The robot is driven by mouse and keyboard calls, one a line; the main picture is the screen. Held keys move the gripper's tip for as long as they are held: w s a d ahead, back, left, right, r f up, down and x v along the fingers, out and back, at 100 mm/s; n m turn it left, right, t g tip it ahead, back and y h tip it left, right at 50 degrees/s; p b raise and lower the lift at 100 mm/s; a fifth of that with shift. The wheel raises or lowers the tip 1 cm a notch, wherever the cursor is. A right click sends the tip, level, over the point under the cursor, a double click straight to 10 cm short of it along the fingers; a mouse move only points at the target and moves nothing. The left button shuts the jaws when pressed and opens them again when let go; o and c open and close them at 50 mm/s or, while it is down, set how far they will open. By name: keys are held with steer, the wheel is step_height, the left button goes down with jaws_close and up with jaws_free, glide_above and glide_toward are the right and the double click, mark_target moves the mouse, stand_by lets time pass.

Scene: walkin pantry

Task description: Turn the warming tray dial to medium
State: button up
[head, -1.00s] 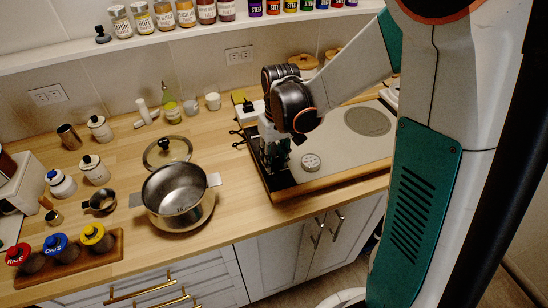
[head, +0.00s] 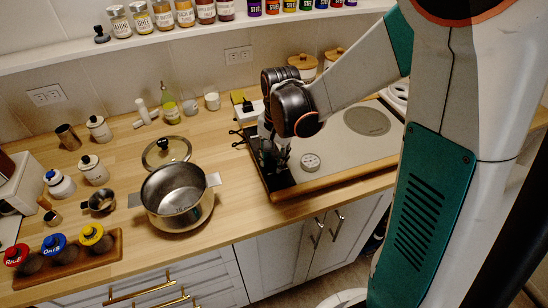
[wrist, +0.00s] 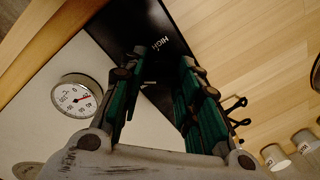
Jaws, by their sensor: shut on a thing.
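The warming tray (head: 345,154) has a pale flat top, a wooden rim and a black control strip (head: 283,180) along its left side. My gripper (head: 277,165) points down onto this strip. In the wrist view, its two green-padded fingers (wrist: 163,60) stand apart on either side of a dark spot on the strip, shut on the dial. The dial is dark against the black and mostly hidden; its pointer cannot be made out. A white "HIGH" label (wrist: 146,46) shows on the strip just beyond the fingertips.
A round gauge (head: 310,161) lies on the tray top right of my gripper; its red needle shows in the wrist view (wrist: 79,96). A steel pot (head: 178,196) stands left of the tray. Jars and bottles line the wall. Wooden counter lies clear between pot and tray.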

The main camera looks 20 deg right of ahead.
steer(key=shift+m, duration=1.2)
steer(key=o, duration=1.1)
steer(key=shift+r, duration=0.1)
steer(key=r, duration=0.8)
steer(key=s+r, duration=0.1)
steer(key=r, duration=0.2)
steer(key=shift+d+r, duration=0.15)
steer(key=shift+r, duration=0.25)
